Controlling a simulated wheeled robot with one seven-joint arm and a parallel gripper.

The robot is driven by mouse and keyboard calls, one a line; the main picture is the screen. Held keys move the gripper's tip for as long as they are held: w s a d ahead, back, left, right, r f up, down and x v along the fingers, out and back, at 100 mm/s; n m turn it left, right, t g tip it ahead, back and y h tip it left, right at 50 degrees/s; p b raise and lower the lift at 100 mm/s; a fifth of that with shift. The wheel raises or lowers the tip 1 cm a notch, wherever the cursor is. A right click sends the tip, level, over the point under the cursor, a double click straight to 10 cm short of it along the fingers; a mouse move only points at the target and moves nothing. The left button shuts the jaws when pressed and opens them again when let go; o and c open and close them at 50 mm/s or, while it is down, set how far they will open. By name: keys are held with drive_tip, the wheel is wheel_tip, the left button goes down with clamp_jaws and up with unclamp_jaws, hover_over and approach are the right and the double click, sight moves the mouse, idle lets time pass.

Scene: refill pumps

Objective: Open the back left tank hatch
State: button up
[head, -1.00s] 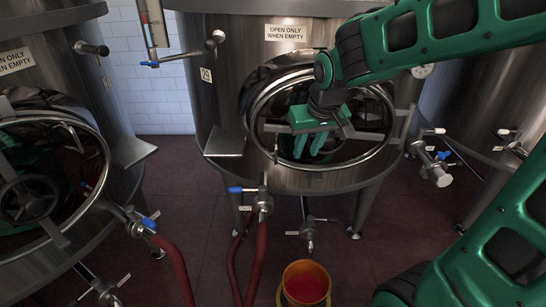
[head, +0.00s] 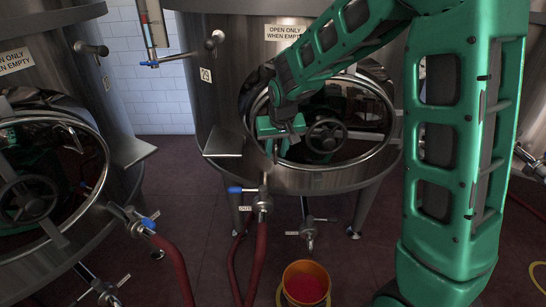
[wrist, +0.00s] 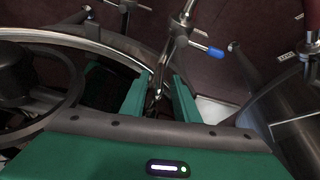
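The round hatch (head: 350,172) of the middle steel tank (head: 225,110), labelled 29, appears closed, with a dark handwheel (head: 327,135) on its face. The handwheel also shows at the left of the wrist view (wrist: 75,80). My gripper (head: 275,155) is at the hatch's left rim, pointing down. In the wrist view its two green fingers (wrist: 160,100) are spread apart. A thin metal latch rod (wrist: 157,88) at the rim shows between them; I cannot tell whether they touch it. My arm covers the upper part of the hatch.
Another tank with a round hatch (head: 45,215) stands at the left. A valve with a blue handle (head: 262,203) and red hoses (head: 257,262) hang below the middle tank. An orange bucket (head: 306,270) with red contents stands on the floor in front. A small metal shelf (head: 223,144) juts out left of the hatch.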

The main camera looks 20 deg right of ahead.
drive_tip(key=shift+x, duration=1.5)
clamp_jaws()
